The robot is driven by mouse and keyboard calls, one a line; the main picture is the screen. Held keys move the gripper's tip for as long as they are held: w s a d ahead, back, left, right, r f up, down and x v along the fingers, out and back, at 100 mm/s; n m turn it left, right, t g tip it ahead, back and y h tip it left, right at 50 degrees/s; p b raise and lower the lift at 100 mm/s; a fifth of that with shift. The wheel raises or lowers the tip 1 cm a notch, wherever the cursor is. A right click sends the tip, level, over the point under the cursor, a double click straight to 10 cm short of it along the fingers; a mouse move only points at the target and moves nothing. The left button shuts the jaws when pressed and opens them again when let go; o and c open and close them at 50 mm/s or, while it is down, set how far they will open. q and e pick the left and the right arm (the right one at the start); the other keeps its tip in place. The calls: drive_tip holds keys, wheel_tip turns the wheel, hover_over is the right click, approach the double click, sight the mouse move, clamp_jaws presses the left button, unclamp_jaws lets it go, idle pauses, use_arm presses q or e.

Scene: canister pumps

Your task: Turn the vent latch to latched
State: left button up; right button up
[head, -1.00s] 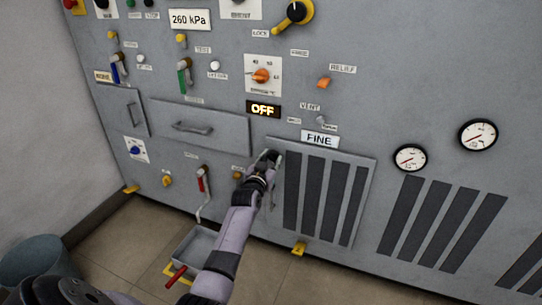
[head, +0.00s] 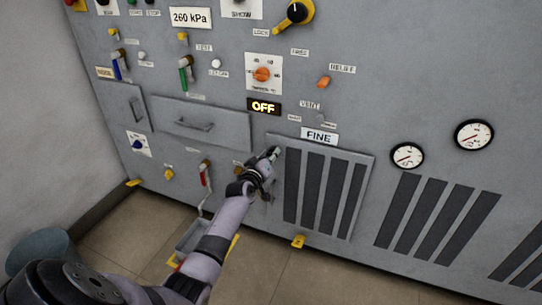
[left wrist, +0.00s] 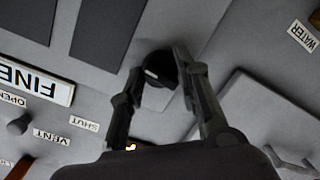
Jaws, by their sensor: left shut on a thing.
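The vent latch (left wrist: 158,66) looks to be a dark round knob with a pale mark, at the edge of the slatted vent panel (head: 360,160). My left gripper (left wrist: 166,62) is shut on it, one finger on each side, in the left wrist view. In the head view my left gripper (head: 273,153) is at the panel's upper left edge and hides most of the knob. The knob's exact angle is hard to read. My right gripper is not in view.
A FINE plate (head: 319,137) is above the slatted panel, with a small VENT knob (left wrist: 18,125) near it. A drawer (head: 205,122) with a handle is to the left. A red-handled lever (head: 204,173) is below it. Two gauges (head: 473,135) are at the right.

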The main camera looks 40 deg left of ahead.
use_arm(q)
drive_tip(key=shift+n, duration=0.5)
drive_tip(key=o, duration=1.2)
drive_tip(key=shift+c, duration=0.2)
drive_tip(key=v, duration=1.2)
drive_tip(key=shift+a, duration=0.1)
